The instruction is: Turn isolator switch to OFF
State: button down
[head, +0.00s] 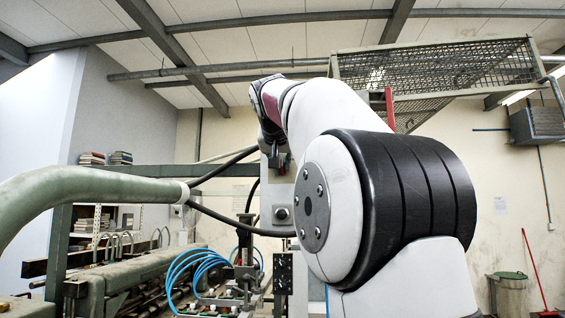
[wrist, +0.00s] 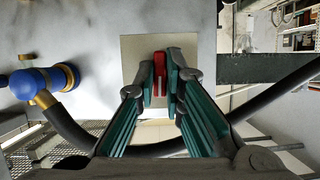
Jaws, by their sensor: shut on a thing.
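The isolator switch has a red handle (wrist: 159,68) in front of a square beige plate (wrist: 130,50) on a pale grey panel in the wrist view. My gripper (wrist: 161,80) has a green-padded finger on each side of the red handle and is shut on it. The fingers hide part of the handle and the lower part of the plate. In the head view my gripper (head: 275,158) is small and dark, at the grey cabinet, with a bit of red beside it. No ON or OFF marking is readable.
A blue fitting (wrist: 35,82) with a brass end joins a black hose (wrist: 270,100) passing below the fingers in the wrist view. The head view shows a green pipe (head: 80,187), blue tubes (head: 190,262) and an overhead mesh cage (head: 440,65).

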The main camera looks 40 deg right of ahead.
jog(key=shift+w+f+n+g+h+b, duration=0.2)
jog(key=shift+n+g+h, duration=0.6)
jog(key=shift+n, duration=0.8)
jog(key=shift+w+f+n+g+h+b, duration=0.15)
jog(key=shift+n+g+h, duration=0.65)
jog(key=shift+n, duration=0.8)
jog(key=shift+s+r, duration=0.1)
jog(key=shift+r, duration=0.05)
jog(key=c, duration=1.8)
grip_release()
jog(key=shift+o, duration=0.6)
jog(key=shift+d, duration=0.15)
